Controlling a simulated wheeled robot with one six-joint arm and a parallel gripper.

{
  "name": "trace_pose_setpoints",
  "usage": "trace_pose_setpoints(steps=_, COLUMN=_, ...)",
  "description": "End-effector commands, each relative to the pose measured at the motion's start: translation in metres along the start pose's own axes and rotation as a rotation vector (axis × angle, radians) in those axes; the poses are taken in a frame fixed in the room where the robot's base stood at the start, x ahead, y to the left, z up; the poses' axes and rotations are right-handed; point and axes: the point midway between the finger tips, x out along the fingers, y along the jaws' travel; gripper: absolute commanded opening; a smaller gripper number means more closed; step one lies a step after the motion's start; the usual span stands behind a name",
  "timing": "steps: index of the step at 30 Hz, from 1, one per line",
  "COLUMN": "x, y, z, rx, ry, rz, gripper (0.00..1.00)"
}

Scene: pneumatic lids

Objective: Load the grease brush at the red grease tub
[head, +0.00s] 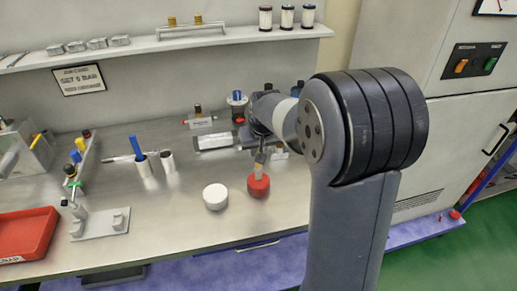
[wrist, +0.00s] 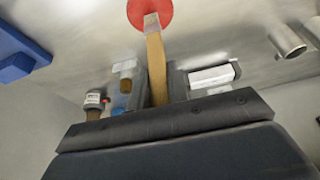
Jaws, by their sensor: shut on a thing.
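The red grease tub (head: 258,188) stands on the steel bench, just right of a white round tub (head: 215,195). Its red round shape also shows at the top of the wrist view (wrist: 138,10). My gripper (head: 262,148) is above the red tub, shut on the grease brush (head: 259,170). In the wrist view the brush's wooden handle (wrist: 156,68) passes between the fingers of my gripper (wrist: 157,85), and its pale metal end overlaps the red tub. The brush points down at the tub. The bristle tip is hidden, so I cannot tell how deep it sits.
Left of the tubs are a white holder with a blue-handled tool (head: 137,148), a grey fixture (head: 100,223) and a red tray (head: 24,236). Small fittings stand behind my gripper. A shelf (head: 230,37) with jars runs along the back. The bench front near the white tub is clear.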

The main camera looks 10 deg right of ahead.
Motion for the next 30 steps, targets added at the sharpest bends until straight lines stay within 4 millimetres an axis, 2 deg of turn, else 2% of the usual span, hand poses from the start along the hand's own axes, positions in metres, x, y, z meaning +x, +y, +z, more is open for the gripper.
trace_pose_setpoints(steps=30, x=0.0087, y=0.0000, z=0.0036, rx=0.000, ry=0.000, rz=0.000, gripper=0.00)
